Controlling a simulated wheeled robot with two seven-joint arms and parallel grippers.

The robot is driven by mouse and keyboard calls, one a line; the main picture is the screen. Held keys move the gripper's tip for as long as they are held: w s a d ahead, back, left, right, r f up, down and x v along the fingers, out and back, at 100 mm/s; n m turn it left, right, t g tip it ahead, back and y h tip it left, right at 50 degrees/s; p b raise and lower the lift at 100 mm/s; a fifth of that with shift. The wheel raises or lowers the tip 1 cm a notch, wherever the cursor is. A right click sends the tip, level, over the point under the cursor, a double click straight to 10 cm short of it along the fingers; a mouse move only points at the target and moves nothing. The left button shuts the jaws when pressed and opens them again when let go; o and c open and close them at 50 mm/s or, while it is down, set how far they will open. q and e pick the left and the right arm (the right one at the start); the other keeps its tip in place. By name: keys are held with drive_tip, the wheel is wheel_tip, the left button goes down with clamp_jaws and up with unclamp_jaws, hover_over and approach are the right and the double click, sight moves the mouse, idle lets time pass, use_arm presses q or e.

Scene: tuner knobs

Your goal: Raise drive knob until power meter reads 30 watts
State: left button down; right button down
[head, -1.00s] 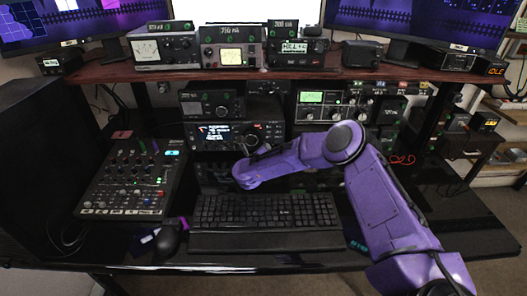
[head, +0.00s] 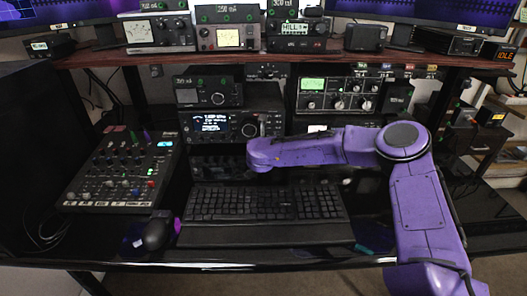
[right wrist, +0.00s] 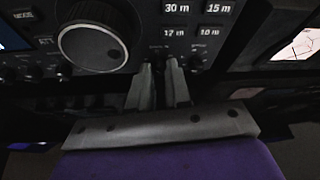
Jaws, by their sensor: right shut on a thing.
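My right gripper (right wrist: 161,68) is shut on a small knob at the lower edge of the radio's front panel (right wrist: 190,25), right of the large round dial (right wrist: 92,47). The knob is mostly hidden between the fingertips and its label is too dark to read. In the head view the radio with a lit display (head: 212,125) stands above the keyboard, and my purple right arm hides the fingers there. Two needle meters, a left one (head: 155,31) and a middle one (head: 228,38), stand on the shelf; their readings are too small to tell. My left gripper is out of view.
A keyboard (head: 262,205) lies below my right forearm, with a mouse (head: 157,232) to its left. An audio mixer (head: 125,170) stands at the left. The shelf (head: 350,58) overhangs the radios. Another radio (head: 338,95) is to the right.

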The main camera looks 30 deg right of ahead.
drive_tip(key=shift+s+f+m+y+b, duration=0.1)
drive_tip(key=shift+f+m+y+b, duration=0.45)
drive_tip(key=shift+b, duration=0.9)
drive_tip(key=shift+r+m+t+b, duration=0.3)
drive_tip(key=shift+r+m, duration=0.05)
drive_tip(key=shift+r, duration=0.05)
drive_tip(key=c, duration=1.1)
unclamp_jaws()
drive_tip(key=shift+r, duration=0.1)
drive_tip(key=v, duration=1)
drive_tip(key=shift+s+r, duration=0.15)
drive_tip(key=shift+s, duration=0.15)
